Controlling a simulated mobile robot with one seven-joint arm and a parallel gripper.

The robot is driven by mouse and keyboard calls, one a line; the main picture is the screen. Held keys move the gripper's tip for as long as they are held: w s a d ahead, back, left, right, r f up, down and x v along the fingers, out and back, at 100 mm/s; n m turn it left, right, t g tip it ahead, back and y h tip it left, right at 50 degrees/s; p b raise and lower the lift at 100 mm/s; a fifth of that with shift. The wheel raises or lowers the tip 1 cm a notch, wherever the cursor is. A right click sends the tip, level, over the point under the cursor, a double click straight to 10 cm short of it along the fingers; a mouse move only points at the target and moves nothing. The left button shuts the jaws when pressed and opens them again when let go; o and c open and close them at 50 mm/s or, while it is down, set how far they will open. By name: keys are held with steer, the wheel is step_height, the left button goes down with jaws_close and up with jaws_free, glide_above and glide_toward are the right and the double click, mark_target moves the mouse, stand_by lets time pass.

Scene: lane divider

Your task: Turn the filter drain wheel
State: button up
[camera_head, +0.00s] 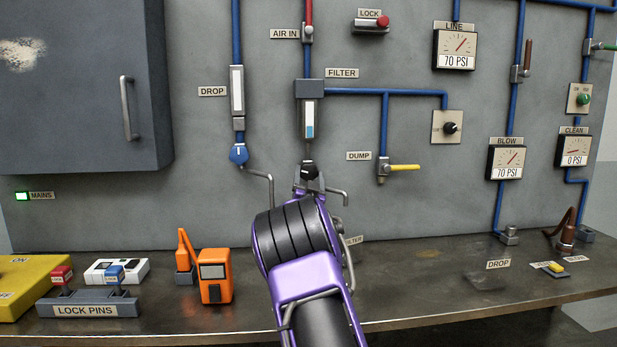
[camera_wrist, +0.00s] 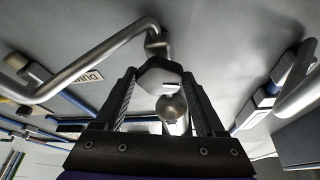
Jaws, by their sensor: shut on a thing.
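The filter (camera_head: 309,88) hangs on the wall panel under its FILTER label, with a clear bowl that holds some blue. The filter drain wheel (camera_head: 308,168) is at the bottom of the bowl, small and dark, partly hidden by my gripper (camera_head: 309,186). In the wrist view the wheel (camera_wrist: 158,76) is a grey, many-sided knob between my two ribbed fingers (camera_wrist: 160,92). The fingers are shut on it from both sides. A rounded silver piece (camera_wrist: 172,105) shows close to the wheel. My purple arm reaches up from below.
Bent metal pipes stand on both sides of my gripper, at left (camera_head: 262,176) and right (camera_head: 334,190); one is large in the wrist view (camera_wrist: 85,65). The DUMP valve's yellow handle (camera_head: 403,168) is to the right. The bench (camera_head: 420,270) is below, with an orange device (camera_head: 214,275).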

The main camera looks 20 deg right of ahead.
steer(key=n+y, duration=0.2)
steer(key=n, duration=0.1)
steer(key=n+t+y, duration=0.1)
steer(key=n, duration=0.2)
steer(key=shift+d+n+y, duration=0.15)
steer(key=shift+n+y, duration=0.25)
steer(key=shift+d+n+y, duration=0.1)
steer(key=shift+n+y, duration=1)
steer(key=shift+n, duration=1.4)
steer(key=shift+n+y, duration=0.3)
steer(key=shift+n, duration=0.1)
steer(key=o, duration=1.3)
steer(key=shift+o, duration=0.2)
steer(key=shift+s, duration=0.15)
steer(key=v, duration=1.7)
steer(key=shift+f, duration=0.3)
